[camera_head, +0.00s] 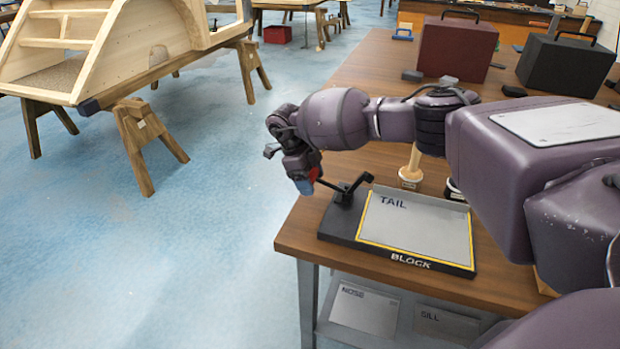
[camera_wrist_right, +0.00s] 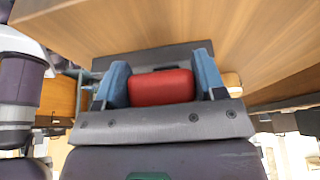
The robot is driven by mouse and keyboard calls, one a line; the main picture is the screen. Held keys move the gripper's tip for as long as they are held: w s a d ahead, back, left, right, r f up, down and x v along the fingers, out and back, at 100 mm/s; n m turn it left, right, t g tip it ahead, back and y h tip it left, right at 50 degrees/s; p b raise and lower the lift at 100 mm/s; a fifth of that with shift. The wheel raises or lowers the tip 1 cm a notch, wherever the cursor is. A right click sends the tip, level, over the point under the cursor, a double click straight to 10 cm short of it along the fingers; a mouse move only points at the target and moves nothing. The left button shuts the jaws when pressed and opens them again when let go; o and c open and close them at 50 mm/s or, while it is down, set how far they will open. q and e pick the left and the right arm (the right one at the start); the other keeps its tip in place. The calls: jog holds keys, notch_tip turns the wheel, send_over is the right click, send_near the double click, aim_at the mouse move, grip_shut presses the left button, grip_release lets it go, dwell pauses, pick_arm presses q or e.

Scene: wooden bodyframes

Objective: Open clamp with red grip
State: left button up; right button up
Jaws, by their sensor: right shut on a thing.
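The black clamp (camera_head: 350,190) stands at the left end of a dark block fixture (camera_head: 340,228) on the wooden table. Its lever runs out to the left, past the table's left edge, to a red grip (camera_head: 314,174). My right gripper (camera_head: 305,186) is at the end of that lever. In the right wrist view the red grip (camera_wrist_right: 160,88) sits between the two blue fingers of my right gripper (camera_wrist_right: 162,80), which is shut on it. The clamp body is hidden there. My left gripper is not in view.
The fixture carries a grey plate marked TAIL (camera_head: 415,225). A wooden-handled tool (camera_head: 411,172) stands behind it. Dark red (camera_head: 456,50) and black (camera_head: 565,65) cases sit farther back on the table (camera_head: 355,98). Open blue floor lies left, with a wooden frame (camera_head: 110,50) on trestles.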

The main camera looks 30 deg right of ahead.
jog(key=shift+s+f, duration=0.2)
jog(key=shift+f, duration=0.2)
jog(key=o, duration=1.3)
jog(key=shift+d+r, duration=0.15)
jog(key=shift+r, duration=0.1)
jog(key=shift+w, duration=0.1)
jog(key=v, duration=1)
jog(key=shift+w+a+r, duration=0.1)
jog(key=shift+a+r, duration=0.1)
jog(key=shift+r, duration=0.1)
jog(key=shift+a+f, duration=0.1)
